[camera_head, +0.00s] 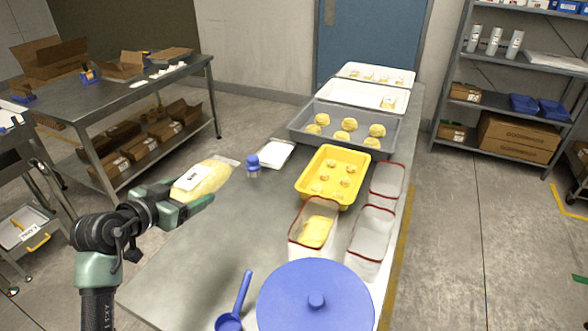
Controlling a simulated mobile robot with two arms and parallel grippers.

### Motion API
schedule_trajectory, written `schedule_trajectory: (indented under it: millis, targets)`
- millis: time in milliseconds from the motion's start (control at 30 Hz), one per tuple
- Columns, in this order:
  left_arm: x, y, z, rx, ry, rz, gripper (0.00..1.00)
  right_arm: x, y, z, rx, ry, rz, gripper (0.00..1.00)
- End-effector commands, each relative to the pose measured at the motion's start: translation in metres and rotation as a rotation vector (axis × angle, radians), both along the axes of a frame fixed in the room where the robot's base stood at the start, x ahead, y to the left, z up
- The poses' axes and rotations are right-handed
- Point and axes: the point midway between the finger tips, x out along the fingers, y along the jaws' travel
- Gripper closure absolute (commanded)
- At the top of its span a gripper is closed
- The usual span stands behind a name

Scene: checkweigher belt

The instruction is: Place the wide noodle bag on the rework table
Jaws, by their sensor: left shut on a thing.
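The noodle bag (203,179), pale yellow with a white label and a clear crimped end, is held in my left gripper (188,200). The gripper's green fingers are shut on its lower left part and partly hide it. The bag is at the left edge of the long steel table (215,243); I cannot tell whether it touches the top. Another steel table (165,84) stands at the back left with open cartons. No readable sign shows which table is the rework table. My right gripper is not in view.
The long table holds a blue lid (345,295), a blue scoop (241,300), a blue-capped shaker (253,166), clear bins (368,238), a yellow tray (322,192) and a grey tray (300,131). Its left front top is clear. Shelving (480,101) stands at the right.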

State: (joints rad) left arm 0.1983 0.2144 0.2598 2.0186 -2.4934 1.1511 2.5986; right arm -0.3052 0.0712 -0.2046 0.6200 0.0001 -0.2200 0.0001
Motion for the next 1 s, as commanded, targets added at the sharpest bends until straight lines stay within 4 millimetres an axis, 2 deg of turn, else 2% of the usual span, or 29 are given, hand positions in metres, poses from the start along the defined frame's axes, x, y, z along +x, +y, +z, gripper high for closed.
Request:
schedule_trajectory:
  millis: [133, 233, 700, 833, 1000]
  targets:
    - [0.001, 0.0, 0.0, 0.0, -0.003, 0.002, 0.92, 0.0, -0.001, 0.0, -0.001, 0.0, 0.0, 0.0]
    - [0.0, 0.0, -0.012, -0.001, 0.001, 0.002, 0.92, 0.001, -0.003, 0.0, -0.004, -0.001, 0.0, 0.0]
    - [0.0, 0.0, -0.128, 0.003, 0.001, 0.0, 0.92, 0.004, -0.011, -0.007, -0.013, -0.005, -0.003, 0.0]
    - [0.0, 0.0, -0.147, 0.002, -0.002, 0.001, 0.92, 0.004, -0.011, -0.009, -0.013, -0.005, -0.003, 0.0]
    - [0.001, 0.0, -0.158, 0.0, -0.005, 0.001, 0.92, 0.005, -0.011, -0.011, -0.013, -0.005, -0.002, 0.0]
